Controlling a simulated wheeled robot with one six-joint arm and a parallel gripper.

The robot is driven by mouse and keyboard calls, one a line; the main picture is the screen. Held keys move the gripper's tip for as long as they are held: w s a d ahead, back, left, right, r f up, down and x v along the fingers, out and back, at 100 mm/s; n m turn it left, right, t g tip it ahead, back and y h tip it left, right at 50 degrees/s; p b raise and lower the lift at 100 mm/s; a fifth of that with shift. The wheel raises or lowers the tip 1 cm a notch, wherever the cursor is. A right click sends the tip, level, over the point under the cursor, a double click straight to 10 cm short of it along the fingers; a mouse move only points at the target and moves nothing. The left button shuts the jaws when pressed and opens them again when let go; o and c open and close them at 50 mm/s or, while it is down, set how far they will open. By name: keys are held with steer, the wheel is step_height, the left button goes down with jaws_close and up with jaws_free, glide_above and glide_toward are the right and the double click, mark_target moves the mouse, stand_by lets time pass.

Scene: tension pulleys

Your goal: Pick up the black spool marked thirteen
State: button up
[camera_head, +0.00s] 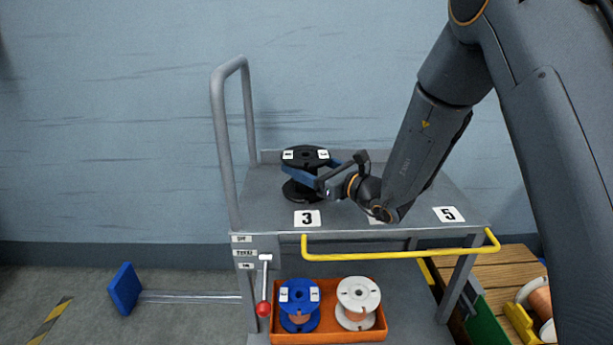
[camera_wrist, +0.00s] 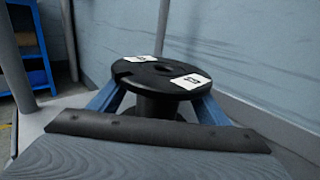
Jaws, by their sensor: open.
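A black spool (camera_head: 306,157) with white labels on its top flange stands upright on the upper shelf of a grey cart, behind the card marked 3. The label marks are too small to read for sure. My gripper (camera_head: 299,174) is open, with its blue fingers level with the spool's middle, below the top flange. In the wrist view the spool (camera_wrist: 160,78) stands between the two blue fingers (camera_wrist: 157,106), one on each side of its core. The flange hides the fingertips, so I cannot tell whether they touch it.
The cart's upper shelf (camera_head: 262,208) has number cards and a yellow front rail (camera_head: 400,253). Below, an orange tray (camera_head: 330,338) holds a blue spool (camera_head: 299,299) and a white spool (camera_head: 358,297). A grey upright handle (camera_head: 220,140) stands at the left.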

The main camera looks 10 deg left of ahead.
steer(key=c, duration=1.4)
